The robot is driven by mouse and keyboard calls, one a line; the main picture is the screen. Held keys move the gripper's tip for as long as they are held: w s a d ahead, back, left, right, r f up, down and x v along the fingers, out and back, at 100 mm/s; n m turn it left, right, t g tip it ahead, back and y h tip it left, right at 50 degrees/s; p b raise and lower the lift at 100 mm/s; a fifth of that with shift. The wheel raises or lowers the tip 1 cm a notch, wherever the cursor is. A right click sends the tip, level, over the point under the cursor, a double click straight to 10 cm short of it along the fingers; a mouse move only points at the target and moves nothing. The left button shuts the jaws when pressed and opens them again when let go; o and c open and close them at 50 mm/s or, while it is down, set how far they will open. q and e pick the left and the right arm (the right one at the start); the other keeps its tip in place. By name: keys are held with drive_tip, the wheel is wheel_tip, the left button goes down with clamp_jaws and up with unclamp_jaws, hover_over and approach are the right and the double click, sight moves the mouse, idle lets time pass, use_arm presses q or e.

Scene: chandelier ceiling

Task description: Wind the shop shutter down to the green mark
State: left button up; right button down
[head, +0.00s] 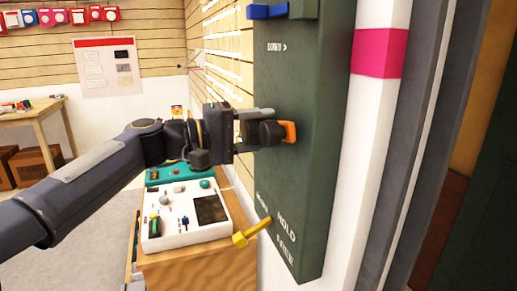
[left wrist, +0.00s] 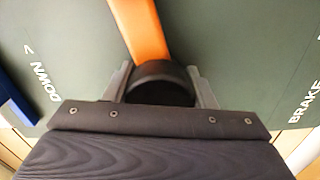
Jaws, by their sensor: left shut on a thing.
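A dark green control box (head: 300,185) stands upright at the centre right, marked DOWN, HOLD and BRAKE. An orange crank arm (head: 290,131) sticks out of its face and ends in a black knob (head: 272,134). My left gripper (head: 268,128) is shut on this knob. In the left wrist view the knob (left wrist: 160,75) sits between the two grey fingers, with the orange arm (left wrist: 140,28) leading away from it. A yellow lever (head: 252,233) juts from the lower box near HOLD. The shutter and the green mark do not show. My right gripper is out of view.
A blue part (head: 267,11) sits at the box's top. A white post with a pink band (head: 379,53) stands right behind the box. A wooden counter (head: 190,262) with a white device (head: 188,214) stands below my left arm. A table (head: 35,115) is far left.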

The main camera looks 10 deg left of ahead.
use_arm(q)
drive_tip(key=m+b, duration=0.5)
drive_tip(key=shift+f+m+b, duration=0.3)
drive_tip(key=shift+f, duration=0.1)
drive_tip(key=shift+w+r+m+b, duration=0.1)
drive_tip(key=shift+r+m+b, duration=0.05)
drive_tip(key=shift+m+b, duration=1.7)
drive_tip(key=shift+m, duration=0.45)
drive_tip(key=o, duration=1.4)
drive_tip(key=shift+a+r, duration=0.1)
drive_tip(key=v, duration=0.7)
drive_tip(key=shift+s+a+p, duration=0.3)
